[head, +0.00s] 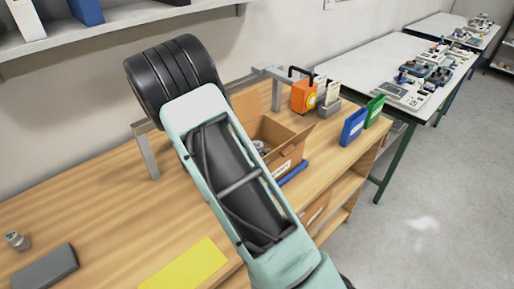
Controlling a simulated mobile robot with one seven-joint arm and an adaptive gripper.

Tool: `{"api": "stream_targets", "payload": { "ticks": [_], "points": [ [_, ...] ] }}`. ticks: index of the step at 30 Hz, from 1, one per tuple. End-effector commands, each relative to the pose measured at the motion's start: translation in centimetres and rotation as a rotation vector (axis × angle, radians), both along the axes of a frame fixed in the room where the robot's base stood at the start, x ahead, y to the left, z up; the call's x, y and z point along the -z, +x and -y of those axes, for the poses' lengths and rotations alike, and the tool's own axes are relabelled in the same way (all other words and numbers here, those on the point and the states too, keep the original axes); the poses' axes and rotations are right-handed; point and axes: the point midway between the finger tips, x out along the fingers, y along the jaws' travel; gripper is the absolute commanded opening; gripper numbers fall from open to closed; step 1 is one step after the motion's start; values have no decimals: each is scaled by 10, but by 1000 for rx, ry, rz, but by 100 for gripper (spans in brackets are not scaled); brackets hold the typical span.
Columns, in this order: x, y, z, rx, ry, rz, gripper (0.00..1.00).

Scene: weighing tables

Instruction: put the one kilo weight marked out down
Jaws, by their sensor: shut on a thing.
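A small grey metal weight (17,240) stands upright on the wooden workbench (90,220) at the far left. No marking on it can be read, so I cannot tell whether it is the one kilo weight. A yellow mat (187,266) lies flat at the bench's front, and its visible part is bare. My arm crosses the middle of the view and covers part of the bench. My gripper and anything in it are not in view.
A dark grey block (45,267) lies near the weight. Behind my arm stands an open cardboard box (284,152) with grey things inside. An orange object (303,97), a blue binder (353,127) and a green binder (375,111) stand farther right.

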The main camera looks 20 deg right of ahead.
Motion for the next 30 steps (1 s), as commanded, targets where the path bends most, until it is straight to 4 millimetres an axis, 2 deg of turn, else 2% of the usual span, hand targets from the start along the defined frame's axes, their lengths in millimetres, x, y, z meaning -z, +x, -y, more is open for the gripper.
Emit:
{"api": "stream_targets", "payload": {
  "ticks": [1,2,6,14,18,30],
  "points": [
    [-1,1,1,1,-4,4,0],
    [1,0,0,0,0,0,34],
    [1,0,0,0,0,0,49],
    [0,0,0,0,0,1,49],
    [-8,0,-3,-1,2,2,49],
    [-46,-32,-67,-3,2,2,49]
  ]
}}
